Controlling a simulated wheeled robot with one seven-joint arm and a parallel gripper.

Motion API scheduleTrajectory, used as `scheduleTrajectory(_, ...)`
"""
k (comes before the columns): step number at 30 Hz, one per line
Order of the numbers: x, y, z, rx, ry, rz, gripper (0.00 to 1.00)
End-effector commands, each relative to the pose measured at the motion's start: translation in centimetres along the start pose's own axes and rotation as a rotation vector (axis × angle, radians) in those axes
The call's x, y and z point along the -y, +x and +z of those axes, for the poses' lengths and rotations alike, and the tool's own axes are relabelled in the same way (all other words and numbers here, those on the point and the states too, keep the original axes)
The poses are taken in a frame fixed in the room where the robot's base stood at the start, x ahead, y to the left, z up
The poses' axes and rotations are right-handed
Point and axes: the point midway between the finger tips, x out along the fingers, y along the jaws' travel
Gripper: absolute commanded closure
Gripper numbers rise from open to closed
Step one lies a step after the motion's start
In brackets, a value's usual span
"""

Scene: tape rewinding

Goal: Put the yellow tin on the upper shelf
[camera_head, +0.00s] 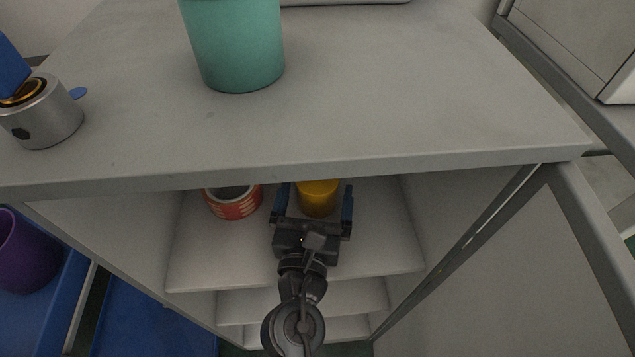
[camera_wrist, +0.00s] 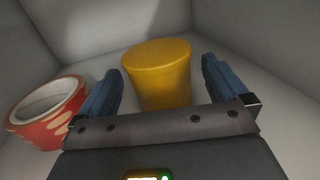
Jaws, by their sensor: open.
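The yellow tin (camera_head: 318,197) stands upright on the top inner shelf (camera_head: 375,245) of the cabinet, under its top board. In the wrist view the tin (camera_wrist: 160,75) is between the two blue fingers of my gripper (camera_wrist: 162,88), with a visible gap on each side. My gripper (camera_head: 312,205) is open around the tin in the head view. The top of the tin is hidden by the cabinet's top edge in the head view.
A red and white tape-like ring (camera_head: 234,203) sits left of my gripper on the same shelf; it also shows in the wrist view (camera_wrist: 48,112). A teal cup (camera_head: 235,45) and a grey metal cylinder (camera_head: 45,115) stand on the cabinet top (camera_head: 400,110). Lower shelves (camera_head: 350,297) lie below.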

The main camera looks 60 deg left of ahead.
Motion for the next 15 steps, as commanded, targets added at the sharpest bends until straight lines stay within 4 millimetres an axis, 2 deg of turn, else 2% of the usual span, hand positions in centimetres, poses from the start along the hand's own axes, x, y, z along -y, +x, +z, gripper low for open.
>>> scheduleTrajectory(3, 0.1, -2.7, -0.1, -0.002, 0.001, 0.001, 0.0)
scheduleTrajectory(9, 0.0, -6.6, -0.1, -0.002, 0.001, 0.0, 0.0)
scheduleTrajectory(15, 0.0, -9.0, 0.0, 0.0, 0.0, 0.0, 0.0)
